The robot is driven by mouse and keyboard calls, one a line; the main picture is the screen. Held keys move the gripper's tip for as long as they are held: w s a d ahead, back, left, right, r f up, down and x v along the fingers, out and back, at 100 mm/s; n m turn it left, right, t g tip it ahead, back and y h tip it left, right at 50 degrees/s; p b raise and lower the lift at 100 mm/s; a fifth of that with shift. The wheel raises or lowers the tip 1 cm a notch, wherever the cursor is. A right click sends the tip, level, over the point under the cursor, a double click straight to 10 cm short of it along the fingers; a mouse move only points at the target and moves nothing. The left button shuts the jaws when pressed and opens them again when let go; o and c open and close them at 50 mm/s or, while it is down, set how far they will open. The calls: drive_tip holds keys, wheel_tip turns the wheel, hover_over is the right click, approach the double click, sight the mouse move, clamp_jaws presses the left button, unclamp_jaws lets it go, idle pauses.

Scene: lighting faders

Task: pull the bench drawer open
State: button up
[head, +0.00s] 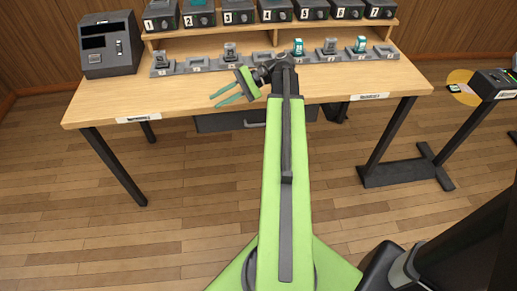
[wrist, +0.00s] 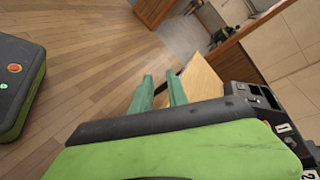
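The bench drawer (head: 218,123) is a dark grey box front under the wooden bench top (head: 120,103), partly hidden by my arm. It looks closed under the bench's front edge. A lighter bar handle (head: 254,124) shows on its front, just left of my arm. My gripper (head: 213,101) is above the bench's front edge, its green fingers pointing left, higher than the drawer and apart from the handle. In the wrist view the two fingers (wrist: 160,76) stand apart with nothing between them. The drawer is not visible in the wrist view.
A row of grey trays (head: 197,65) with small items lies along the bench. Numbered black boxes (head: 239,12) stand on the shelf above. A dark terminal (head: 109,44) is at the left. A black stand (head: 440,153) is at the right. The wooden floor before the bench is clear.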

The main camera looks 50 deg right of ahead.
sight(264, 124)
drive_tip(key=s+d+f+m+t+h+b, duration=0.25)
drive_tip(key=s+d+f+b, duration=0.45)
drive_tip(key=s+d, duration=0.35)
drive_tip(key=s+d+f+m+t+h+b, duration=0.2)
drive_tip(key=s+d+f+m+t+b, duration=0.2)
drive_tip(key=s+d+f+b, duration=0.5)
drive_tip(key=shift+n, duration=0.35)
drive_tip(key=x, duration=0.5)
drive_tip(key=r+x, duration=0.1)
drive_tip(key=x, duration=0.4)
drive_tip(key=w+d+x, duration=0.1)
drive_tip(key=x, duration=0.4)
drive_tip(key=shift+w+d+r+b, duration=0.1)
drive_tip(key=shift+r+b, duration=0.1)
drive_tip(key=shift+b, duration=0.1)
clamp_jaws()
